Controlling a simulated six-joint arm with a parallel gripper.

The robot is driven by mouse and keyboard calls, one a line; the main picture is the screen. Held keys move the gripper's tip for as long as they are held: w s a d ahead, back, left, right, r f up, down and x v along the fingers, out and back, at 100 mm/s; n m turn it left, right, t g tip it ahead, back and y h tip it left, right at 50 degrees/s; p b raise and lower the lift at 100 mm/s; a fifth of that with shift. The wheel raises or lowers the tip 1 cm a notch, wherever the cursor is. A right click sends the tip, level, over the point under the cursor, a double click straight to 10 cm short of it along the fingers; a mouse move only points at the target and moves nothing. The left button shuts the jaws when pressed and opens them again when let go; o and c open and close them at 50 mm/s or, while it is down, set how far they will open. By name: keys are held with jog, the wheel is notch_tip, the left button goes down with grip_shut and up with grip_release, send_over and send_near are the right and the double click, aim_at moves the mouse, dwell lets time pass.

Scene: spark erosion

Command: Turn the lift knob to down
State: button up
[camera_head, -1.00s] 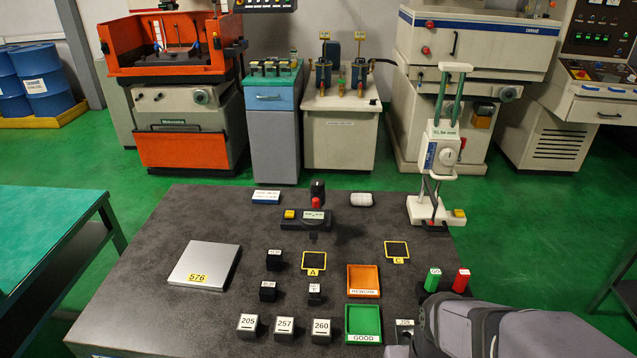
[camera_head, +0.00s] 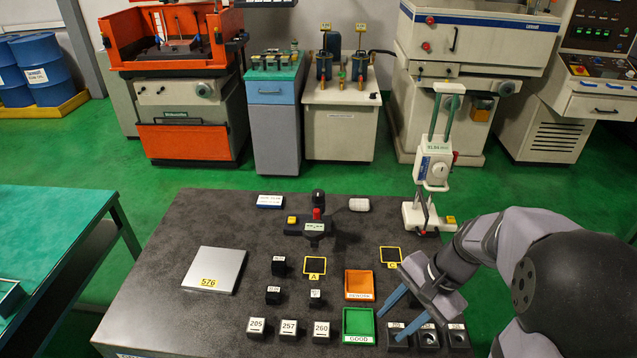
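A white stand device (camera_head: 430,215) stands upright at the table's back right.
The orange tray (camera_head: 359,296) and green tray (camera_head: 373,321) lie left of the gripper. Several black blocks (camera_head: 278,266) and a silver plate (camera_head: 198,284) lie further left. A black device (camera_head: 293,229) with a red knob sits at the back.

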jog(key=w+a+f+m+t+y+b, duration=0.1)
jog(key=w+a+m+b, duration=0.1)
jog(key=w, duration=0.3)
jog(key=w+a+m+t+y+b, duration=0.1)
jog(key=w+a+m+y+b, duration=0.1)
jog(key=w, duration=0.3)
jog(key=w+a+f+m+y+b, duration=0.1)
jog(key=w+a+m+y, duration=0.1)
jog(key=w+a, duration=0.2)
jog(key=shift+w+f+t+b, duration=0.3)
jog(key=shift+w+t+b, duration=0.1)
jog(key=shift+w, duration=0.4)
jog(key=w+a+r+m+t+y+b, duration=0.1)
jog(key=w+a+m+t+y+b, duration=0.15)
jog(key=w, duration=0.65)
jog(key=m+t+y+b, duration=0.3)
jog(key=m+y, duration=0.1)
jog(key=m, duration=0.1)
send_near(318, 192)
jog(key=x, duration=0.4)
jog(key=shift+f+p+x, duration=0.15)
jog(key=shift+p+x, duration=0.5)
jog(key=shift+x, duration=0.8)
jog(key=shift+f+p+x, duration=0.15)
jog(key=shift+p+x, duration=0.45)
jog(key=shift+x, duration=0.85)
jog(key=shift+c, duration=0.6)
jog(key=shift+t, duration=0.35)
jog(key=c, duration=0.6)
